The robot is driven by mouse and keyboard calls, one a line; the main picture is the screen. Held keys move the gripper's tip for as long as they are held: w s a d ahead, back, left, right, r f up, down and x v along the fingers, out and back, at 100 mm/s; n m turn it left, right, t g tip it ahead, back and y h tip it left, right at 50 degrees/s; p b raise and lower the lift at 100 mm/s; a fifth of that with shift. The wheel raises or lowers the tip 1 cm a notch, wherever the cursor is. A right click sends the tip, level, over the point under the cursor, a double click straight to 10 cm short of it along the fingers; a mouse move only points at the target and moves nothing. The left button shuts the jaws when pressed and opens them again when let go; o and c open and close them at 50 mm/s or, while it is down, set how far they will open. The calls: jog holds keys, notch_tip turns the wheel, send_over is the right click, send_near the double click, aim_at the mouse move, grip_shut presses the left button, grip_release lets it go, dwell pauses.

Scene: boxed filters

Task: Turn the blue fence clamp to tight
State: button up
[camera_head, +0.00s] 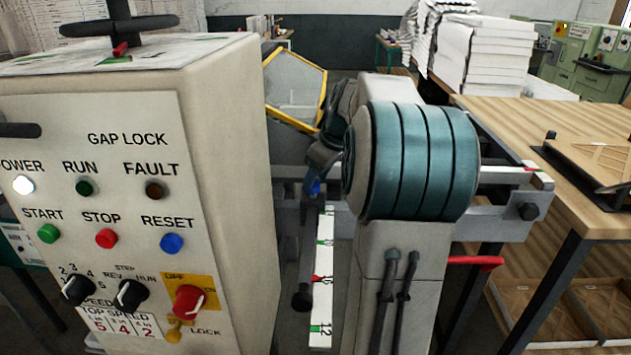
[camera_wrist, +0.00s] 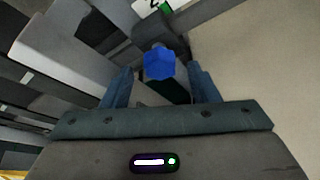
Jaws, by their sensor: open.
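The blue fence clamp (camera_wrist: 159,64) shows in the wrist view as a faceted blue knob on a dark mount. My gripper (camera_wrist: 159,76) is open, with one finger on each side of the knob. Gaps show between the knob and both fingers, so they look apart from it; the depth is hard to judge. In the head view the clamp (camera_head: 314,186) is a small blue patch just below my gripper (camera_head: 318,172), above the scale strip. My arm hides part of this area.
A control cabinet (camera_head: 228,190) with buttons and knobs stands close on the left. A marked scale strip (camera_head: 323,270) with a dark bar beside it runs toward me. A red handle (camera_head: 475,262) sticks out at right, below the machine's rail. A wooden table (camera_head: 520,120) stands further right.

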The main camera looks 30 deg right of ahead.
jog(key=shift+w+a+f, duration=0.1)
jog(key=shift+w+f, duration=0.15)
jog(key=shift+f, duration=0.35)
jog(key=c, duration=1)
jog(key=shift+o, duration=0.2)
